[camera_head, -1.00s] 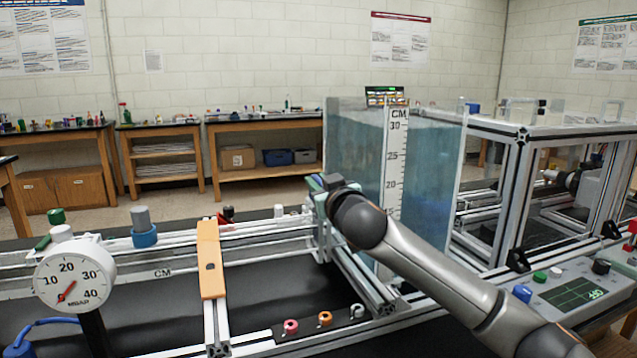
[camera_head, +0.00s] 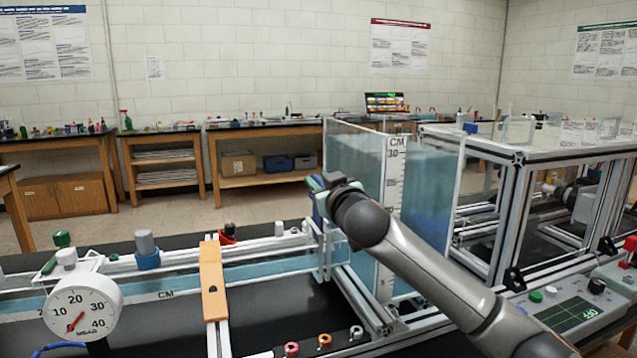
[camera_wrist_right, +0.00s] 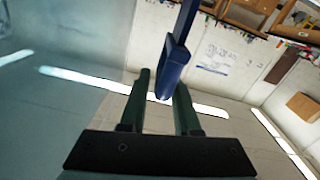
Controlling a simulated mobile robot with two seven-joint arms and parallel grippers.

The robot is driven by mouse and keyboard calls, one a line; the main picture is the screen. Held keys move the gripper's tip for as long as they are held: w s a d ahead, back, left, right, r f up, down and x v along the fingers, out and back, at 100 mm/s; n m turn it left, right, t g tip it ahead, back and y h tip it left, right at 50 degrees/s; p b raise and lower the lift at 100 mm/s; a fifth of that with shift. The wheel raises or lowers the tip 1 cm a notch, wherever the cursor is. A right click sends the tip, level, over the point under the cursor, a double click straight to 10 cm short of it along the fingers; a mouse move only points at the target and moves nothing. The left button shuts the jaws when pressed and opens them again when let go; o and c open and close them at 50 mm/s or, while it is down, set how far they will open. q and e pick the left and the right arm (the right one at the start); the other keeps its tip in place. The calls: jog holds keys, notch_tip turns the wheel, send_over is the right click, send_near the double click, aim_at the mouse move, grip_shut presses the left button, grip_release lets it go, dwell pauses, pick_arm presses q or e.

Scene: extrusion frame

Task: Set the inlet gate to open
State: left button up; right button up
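My right gripper (camera_head: 320,188) is at the left end of the clear water tank (camera_head: 354,160), above the white rail. In the right wrist view a dark blue handle (camera_wrist_right: 175,66) reaches down between its green fingers (camera_wrist_right: 163,98). A gap shows between handle and left finger; the handle overlaps the right finger, and contact is unclear. The gripper and forearm hide much of the gate spot in the head view. Pale blue water (camera_head: 265,268) stands in the channel left of the tank. My left gripper is out of view.
A round dial gauge (camera_head: 82,312) stands at the front left. An orange bridge piece (camera_head: 213,280) crosses the channel. A control box with a green display (camera_head: 569,314) is at the right, and an aluminium frame (camera_head: 512,200) stands behind it.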

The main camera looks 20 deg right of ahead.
jog(key=shift+o, duration=1.3)
pick_arm(q)
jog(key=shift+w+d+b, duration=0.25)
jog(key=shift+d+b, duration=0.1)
jog(key=shift+b, duration=0.25)
pick_arm(e)
jog(key=s, duration=1.2)
jog(key=shift+s+d, duration=0.2)
jog(key=shift+s, duration=0.1)
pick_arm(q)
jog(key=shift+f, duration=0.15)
